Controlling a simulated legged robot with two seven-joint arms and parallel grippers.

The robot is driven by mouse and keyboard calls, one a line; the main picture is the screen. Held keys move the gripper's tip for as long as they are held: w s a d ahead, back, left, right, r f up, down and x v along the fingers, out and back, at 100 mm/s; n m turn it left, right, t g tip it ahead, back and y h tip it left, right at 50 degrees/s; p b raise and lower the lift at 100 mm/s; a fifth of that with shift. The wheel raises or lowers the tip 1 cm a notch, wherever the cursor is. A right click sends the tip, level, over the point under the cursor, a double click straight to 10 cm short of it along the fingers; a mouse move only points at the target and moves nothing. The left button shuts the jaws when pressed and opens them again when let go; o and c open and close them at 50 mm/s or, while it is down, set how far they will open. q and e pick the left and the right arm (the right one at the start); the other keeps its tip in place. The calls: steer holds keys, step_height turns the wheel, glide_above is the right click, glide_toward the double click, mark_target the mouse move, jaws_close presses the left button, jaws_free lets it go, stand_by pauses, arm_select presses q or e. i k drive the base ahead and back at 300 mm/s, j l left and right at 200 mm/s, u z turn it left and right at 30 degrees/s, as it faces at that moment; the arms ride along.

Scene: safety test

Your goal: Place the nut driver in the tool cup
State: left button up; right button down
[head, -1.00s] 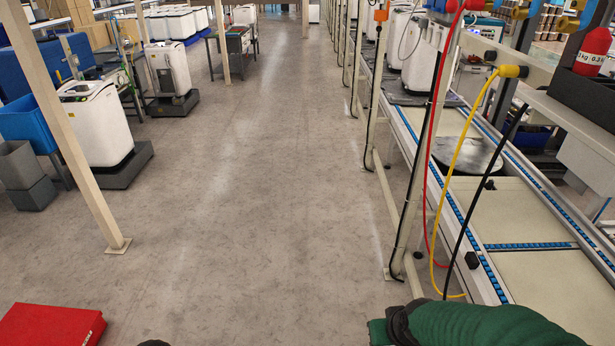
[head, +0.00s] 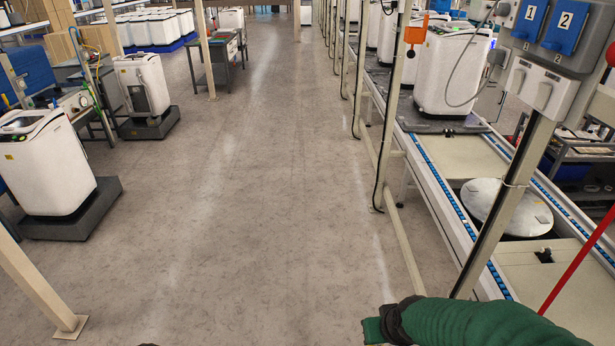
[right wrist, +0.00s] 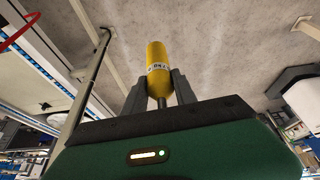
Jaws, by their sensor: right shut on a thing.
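The nut driver (right wrist: 157,70) shows in the right wrist view as a yellow handle with a small printed label and a grey shaft below it. My right gripper (right wrist: 160,84) is shut on it, with a dark finger on each side near the handle's lower end. In the head view my green right arm is at the bottom right; its gripper and the nut driver do not show there. I cannot make out the tool cup in either view. My left gripper is not in view.
A conveyor line (head: 440,190) with white appliances (head: 453,75) runs along the right, behind posts and a rail. A round metal plate (head: 505,207) lies on it. White units on dark bases (head: 70,210) and a post (head: 45,290) stand left. The middle aisle floor (head: 260,200) is clear.

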mark_target(414, 41)
steer(key=i+z, duration=0.1)
steer(key=i, duration=0.4)
steer(key=i+j+z, duration=0.15)
steer(key=i, duration=0.4)
steer(key=i+j+z, duration=0.1)
steer(key=i, duration=0.4)
steer(key=i+j+z, duration=0.1)
steer(key=i, duration=0.4)
steer(key=j, duration=0.1)
